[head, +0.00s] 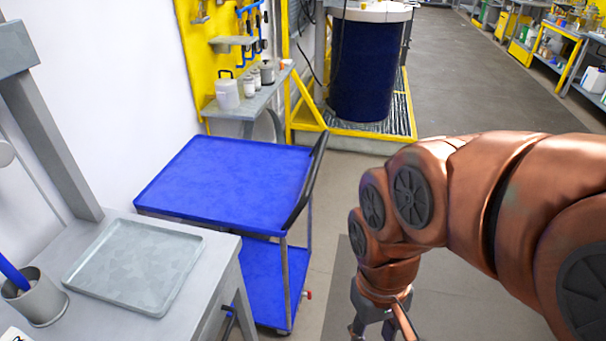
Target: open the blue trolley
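The blue trolley (228,180) stands left of centre in the head view. It has a flat, empty blue top, a lower blue shelf (262,272) and grey posts. A dark handle (306,182) rises along its right side. No door or drawer shows on the sides I can see. My gripper (378,332) is at the bottom edge, right of the trolley and apart from it. It points down and is cut off by the frame, so its fingertips are hidden.
A grey table (205,246) with a metal tray (92,262) and a grey cup (40,306) is at front left. A dark blue drum (366,70) stands on a yellow-edged platform (345,134) behind. A shelf (262,98) holds containers. Open floor (470,85) lies at back right.

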